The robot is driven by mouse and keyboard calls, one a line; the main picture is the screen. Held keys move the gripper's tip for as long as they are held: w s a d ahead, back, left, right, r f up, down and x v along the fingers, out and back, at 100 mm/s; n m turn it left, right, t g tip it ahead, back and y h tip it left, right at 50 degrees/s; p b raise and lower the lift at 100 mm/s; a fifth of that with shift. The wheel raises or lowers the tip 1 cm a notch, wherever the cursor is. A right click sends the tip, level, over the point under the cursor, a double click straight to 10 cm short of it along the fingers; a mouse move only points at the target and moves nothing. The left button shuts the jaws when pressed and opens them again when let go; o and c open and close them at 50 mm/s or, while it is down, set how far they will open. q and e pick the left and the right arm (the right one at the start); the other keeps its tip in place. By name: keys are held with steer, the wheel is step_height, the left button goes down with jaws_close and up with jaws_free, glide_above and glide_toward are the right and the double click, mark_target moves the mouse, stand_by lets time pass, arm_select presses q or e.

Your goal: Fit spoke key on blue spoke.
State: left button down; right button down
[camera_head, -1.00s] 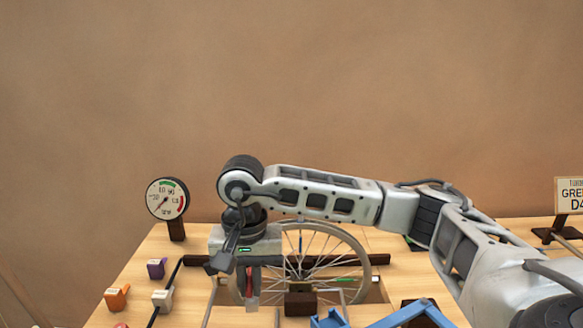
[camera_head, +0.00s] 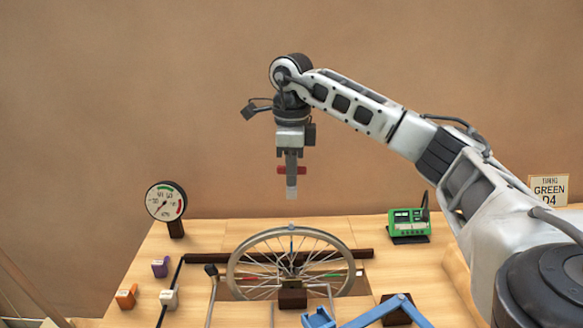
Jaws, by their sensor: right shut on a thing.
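My right gripper (camera_head: 291,168) is shut on a red-handled tool, which I take to be the spoke key (camera_head: 301,170). The red handle sticks out on both sides of the fingers, and a pale end points down below them. It hangs in the air above the wheel (camera_head: 240,252), clear of it. The spoked wheel stands upright in a dark wooden stand (camera_head: 292,294). My left gripper is not in view.
A round dial gauge (camera_head: 166,201) stands at the left. A blue frame (camera_head: 385,314) lies in front.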

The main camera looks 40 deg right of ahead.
mark_target(292, 190)
steer(key=shift+f, duration=0.1)
steer(key=shift+f+b, duration=0.5)
steer(key=shift+f, duration=0.2)
steer(key=shift+f+b, duration=0.95)
steer(key=shift+f, duration=1.1)
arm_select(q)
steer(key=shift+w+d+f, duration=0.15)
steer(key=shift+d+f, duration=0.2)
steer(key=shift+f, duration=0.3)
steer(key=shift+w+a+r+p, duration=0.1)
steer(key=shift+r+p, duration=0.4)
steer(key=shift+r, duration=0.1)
